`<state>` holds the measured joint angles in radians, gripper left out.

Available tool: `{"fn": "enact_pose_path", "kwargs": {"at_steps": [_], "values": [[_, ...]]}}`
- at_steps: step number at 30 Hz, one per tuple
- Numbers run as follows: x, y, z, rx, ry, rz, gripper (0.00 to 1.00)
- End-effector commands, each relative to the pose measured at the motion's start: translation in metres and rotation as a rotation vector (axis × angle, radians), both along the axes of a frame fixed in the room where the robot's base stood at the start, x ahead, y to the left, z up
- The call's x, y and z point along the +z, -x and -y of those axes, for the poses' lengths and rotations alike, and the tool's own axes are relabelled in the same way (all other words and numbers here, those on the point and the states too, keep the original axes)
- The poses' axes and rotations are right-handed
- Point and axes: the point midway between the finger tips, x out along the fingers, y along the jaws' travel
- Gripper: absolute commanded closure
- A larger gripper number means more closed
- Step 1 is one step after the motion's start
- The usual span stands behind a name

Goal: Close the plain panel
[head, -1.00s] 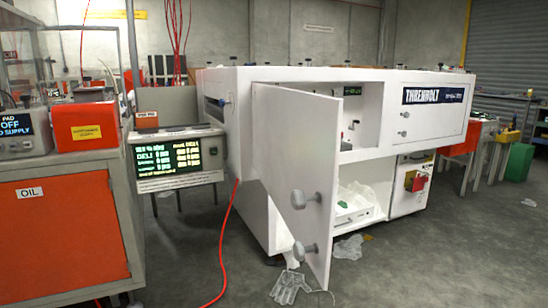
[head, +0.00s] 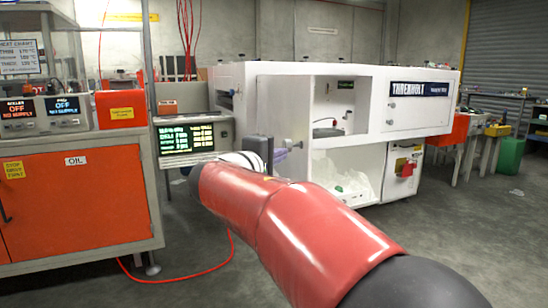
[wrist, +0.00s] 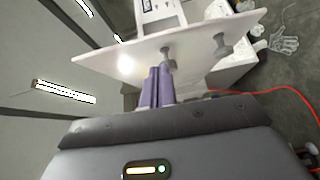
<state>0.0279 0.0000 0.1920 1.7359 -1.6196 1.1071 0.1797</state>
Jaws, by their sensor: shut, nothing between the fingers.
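The plain panel (head: 285,105) is a white door on the left front of the white machine, standing open. In the head view my red arm hides its lower part. In the wrist view the plain panel (wrist: 115,58) crosses the top of the picture, with two grey knobs (wrist: 222,46) on its outer face. My gripper (wrist: 160,70) has its purple fingers shut together and empty, tips close to the nearer knob on the outer side. I cannot tell whether they touch. In the head view my gripper (head: 281,154) is partly hidden behind my wrist.
The panel labelled THRENHOLT (head: 420,102) is shut at the machine's right. An orange cabinet (head: 80,205) and a display box (head: 190,138) stand on the left. A red hose (head: 190,276) lies on the floor.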

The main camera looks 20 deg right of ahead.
Motion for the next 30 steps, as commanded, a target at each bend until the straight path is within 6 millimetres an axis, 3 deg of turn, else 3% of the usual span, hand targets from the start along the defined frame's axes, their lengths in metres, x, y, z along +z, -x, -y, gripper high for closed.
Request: {"fn": "enact_pose_path", "kwargs": {"at_steps": [5,18,30], "values": [[0.006,-0.013,0.006,0.003,0.033,0.011,1.0],[0.006,-0.056,0.066,0.003,0.031,0.009,1.0],[0.006,-0.065,0.08,0.005,0.031,0.01,1.0]]}}
